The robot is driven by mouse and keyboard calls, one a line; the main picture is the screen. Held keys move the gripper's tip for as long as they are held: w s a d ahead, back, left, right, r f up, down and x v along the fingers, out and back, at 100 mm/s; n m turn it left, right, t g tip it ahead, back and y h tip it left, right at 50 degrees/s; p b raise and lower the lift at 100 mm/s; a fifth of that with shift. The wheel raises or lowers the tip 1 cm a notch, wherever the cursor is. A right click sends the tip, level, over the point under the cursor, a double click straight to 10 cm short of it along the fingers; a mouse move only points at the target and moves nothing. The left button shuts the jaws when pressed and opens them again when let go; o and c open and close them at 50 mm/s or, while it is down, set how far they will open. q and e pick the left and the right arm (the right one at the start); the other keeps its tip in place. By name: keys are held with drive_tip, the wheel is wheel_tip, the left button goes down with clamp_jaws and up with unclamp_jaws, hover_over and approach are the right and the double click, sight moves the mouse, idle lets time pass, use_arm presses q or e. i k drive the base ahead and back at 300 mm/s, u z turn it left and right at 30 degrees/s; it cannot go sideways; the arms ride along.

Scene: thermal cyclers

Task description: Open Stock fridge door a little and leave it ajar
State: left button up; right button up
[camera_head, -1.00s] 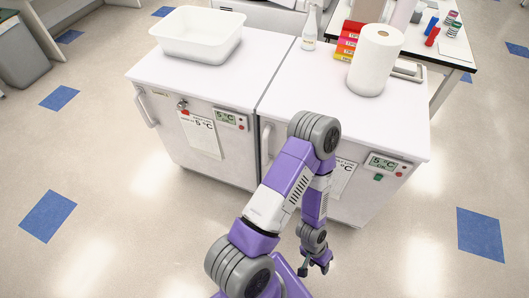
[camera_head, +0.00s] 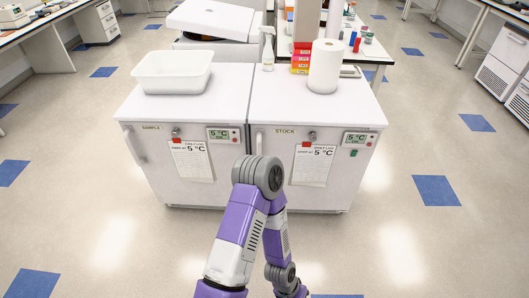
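The Stock fridge (camera_head: 340,172) is the right one of two white units side by side, with a STOCK label (camera_head: 285,131) on its front. Its door looks shut. A paper notice (camera_head: 312,166), a lock knob and a green 5 °C display (camera_head: 356,138) are on the front. Its handle (camera_head: 259,143) is at the door's left edge, partly hidden by my arm. My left arm rises from the bottom edge, left of centre, and bends down in front of the fridge. My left gripper (camera_head: 294,293) is at the bottom edge, mostly cut off. My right gripper is out of view.
The Sample fridge (camera_head: 165,190) stands directly to the left, shut. A white tub (camera_head: 173,72) is on its top. A paper roll (camera_head: 325,66), a spray bottle (camera_head: 267,50) and coloured boxes (camera_head: 301,58) stand at the Stock side. The floor in front is clear.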

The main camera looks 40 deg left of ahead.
sight(306, 164)
drive_tip(key=z, duration=0.1)
drive_tip(key=i, duration=1.15)
drive_tip(key=u, duration=0.95)
drive_tip(key=i, duration=0.65)
drive_tip(key=u, duration=0.5)
